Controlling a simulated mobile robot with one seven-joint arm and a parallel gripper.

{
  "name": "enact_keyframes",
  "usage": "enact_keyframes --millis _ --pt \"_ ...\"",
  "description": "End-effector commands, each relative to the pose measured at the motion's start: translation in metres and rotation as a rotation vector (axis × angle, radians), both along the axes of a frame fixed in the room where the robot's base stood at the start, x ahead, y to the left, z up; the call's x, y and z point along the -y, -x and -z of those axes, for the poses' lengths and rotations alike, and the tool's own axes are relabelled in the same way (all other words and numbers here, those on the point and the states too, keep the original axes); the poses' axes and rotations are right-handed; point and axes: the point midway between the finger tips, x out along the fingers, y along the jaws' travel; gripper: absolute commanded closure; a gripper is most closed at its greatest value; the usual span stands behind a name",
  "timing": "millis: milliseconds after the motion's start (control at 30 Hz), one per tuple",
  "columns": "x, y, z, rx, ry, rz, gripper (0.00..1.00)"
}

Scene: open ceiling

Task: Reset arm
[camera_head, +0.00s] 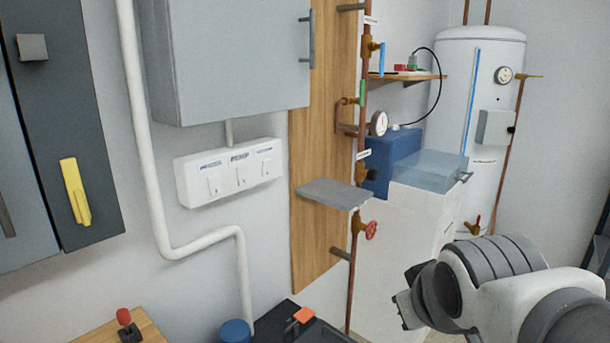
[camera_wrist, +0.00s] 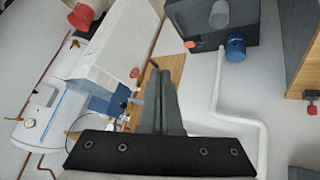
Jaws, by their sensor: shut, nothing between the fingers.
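My arm reaches in from the lower right of the head view, and its end with my gripper (camera_head: 404,301) is beside the white cabinet, partly hidden by the wrist. In the wrist view, my gripper's fingers (camera_wrist: 157,75) point up the picture from a dark mounting bar. The fingers lie together and hold nothing. The wrist view is turned over, so the room appears upside down.
A white cabinet (camera_head: 395,250), a wooden board (camera_head: 318,240) with copper pipes and a grey shelf (camera_head: 335,193), and a white boiler (camera_head: 478,110) stand near the arm. A switch box (camera_head: 228,172) hangs left. A dark box (camera_head: 310,332) sits low in front.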

Motion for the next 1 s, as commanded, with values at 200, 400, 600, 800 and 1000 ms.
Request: enact_keyframes --millis 200,400,600,800,1000 --pt "-0.009 0.082 0.015 -0.213 -0.224 0.207 1.0" --pt "-0.008 0.079 -0.041 -0.209 -0.212 0.198 1.0" --pt "-0.008 0.078 -0.095 -0.208 -0.211 0.197 1.0" --pt "-0.008 0.078 -0.137 -0.208 -0.21 0.196 1.0" --pt "-0.008 0.078 -0.154 -0.208 -0.209 0.196 1.0"
